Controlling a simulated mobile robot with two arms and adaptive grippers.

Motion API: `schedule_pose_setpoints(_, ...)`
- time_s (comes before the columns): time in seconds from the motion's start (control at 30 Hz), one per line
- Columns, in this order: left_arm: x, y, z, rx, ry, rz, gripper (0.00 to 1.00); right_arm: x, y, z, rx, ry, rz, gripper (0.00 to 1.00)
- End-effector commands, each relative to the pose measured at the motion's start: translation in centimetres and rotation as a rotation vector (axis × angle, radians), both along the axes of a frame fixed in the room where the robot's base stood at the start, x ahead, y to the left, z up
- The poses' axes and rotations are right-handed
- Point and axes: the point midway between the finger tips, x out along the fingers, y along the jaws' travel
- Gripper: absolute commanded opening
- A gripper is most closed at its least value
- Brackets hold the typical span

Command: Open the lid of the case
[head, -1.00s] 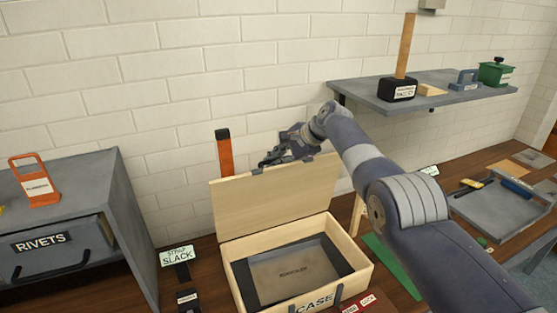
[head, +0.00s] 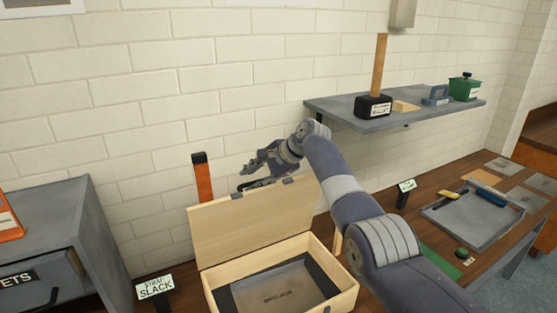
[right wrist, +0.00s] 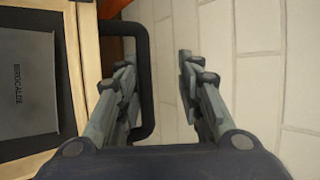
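The wooden case (head: 345,288) stands on the bench with its lid (head: 250,222) raised, standing up at the back. A dark grey labelled item (head: 280,286) lies inside. My right gripper (head: 248,178) is at the lid's upper edge, toward the wall. In the right wrist view its fingers (right wrist: 155,68) are apart with nothing clamped between them. A dark looped handle (right wrist: 147,85) beside the lid edge passes behind the left finger; its bar shows in the gap, and I cannot tell if they touch. My left gripper is not in view.
An orange, black-topped upright object (head: 202,180) stands behind the lid's left end. A grey cabinet (head: 60,225) and a strap slack sign (head: 155,287) are at left. A wall shelf (head: 400,113) carries a mallet (head: 374,104). A grey tray (head: 470,220) lies on the bench at right.

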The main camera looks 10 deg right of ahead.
Motion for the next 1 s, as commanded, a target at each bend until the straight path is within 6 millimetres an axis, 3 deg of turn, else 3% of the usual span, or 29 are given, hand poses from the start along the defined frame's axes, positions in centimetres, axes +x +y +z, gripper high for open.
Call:
schedule_pose_setpoints(0.67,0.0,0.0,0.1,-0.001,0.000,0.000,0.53,-4.6,-5.5,7.6,-0.001,-0.018,-0.003,0.31)
schedule_pose_setpoints(1.0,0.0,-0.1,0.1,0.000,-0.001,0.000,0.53,-5.5,-6.3,8.6,-0.002,-0.014,0.000,0.31)
